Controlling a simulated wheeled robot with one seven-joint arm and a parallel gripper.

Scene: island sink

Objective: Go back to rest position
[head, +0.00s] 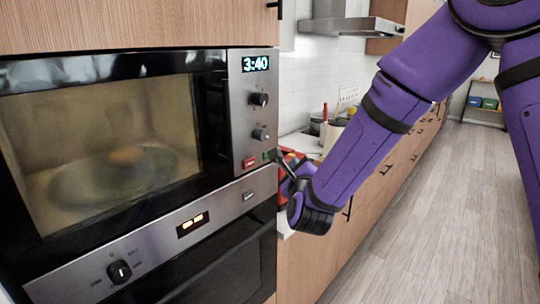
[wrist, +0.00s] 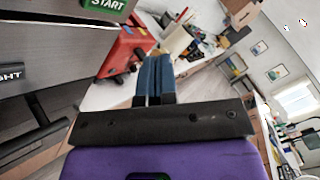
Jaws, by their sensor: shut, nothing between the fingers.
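My purple arm reaches from the upper right of the head view down toward the microwave's right side. My gripper (head: 273,154) is beside the lower buttons of the microwave (head: 100,140); I cannot tell whether it touches them. In the wrist view my gripper's dark blue fingers (wrist: 155,75) are together and hold nothing. The green START button (wrist: 105,5) shows at the top left of the wrist view, apart from the fingers. The microwave's door is shut, with a lit interior and a round plate inside. Its display (head: 255,63) reads 3:40.
An oven (head: 230,265) sits below the microwave. A counter behind my gripper holds a red appliance (wrist: 125,52) and several other items. A range hood (head: 350,26) hangs above the counter. The wooden floor (head: 440,200) at the right is clear.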

